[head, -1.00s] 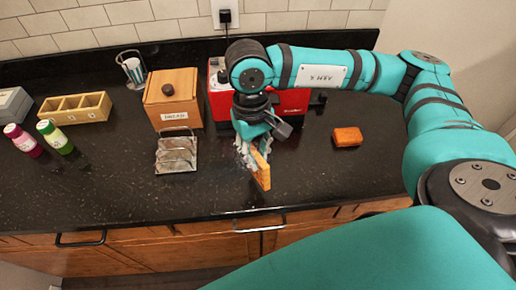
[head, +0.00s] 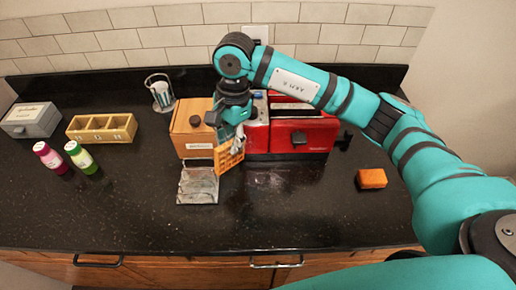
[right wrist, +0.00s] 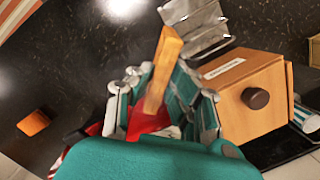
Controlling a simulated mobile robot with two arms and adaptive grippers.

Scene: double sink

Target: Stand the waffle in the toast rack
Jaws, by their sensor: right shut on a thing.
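The waffle (head: 229,158) is golden-orange with a grid face. My right gripper (head: 237,141) is shut on it and holds it upright, just behind and to the right of the toast rack. In the right wrist view, the waffle (right wrist: 163,68) shows edge-on between the fingers. The metal toast rack (head: 198,188) stands on the dark counter in front of the wooden box; it also shows in the right wrist view (right wrist: 196,24). The waffle's lower end is near the rack; I cannot tell whether they touch. My left gripper is in neither current view.
The wooden box (head: 190,128) stands behind the rack, and a red toaster (head: 305,130) is to its right. An orange block (head: 372,179) lies on the right. Two bottles (head: 50,157), (head: 80,157) stand left. The front counter is clear.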

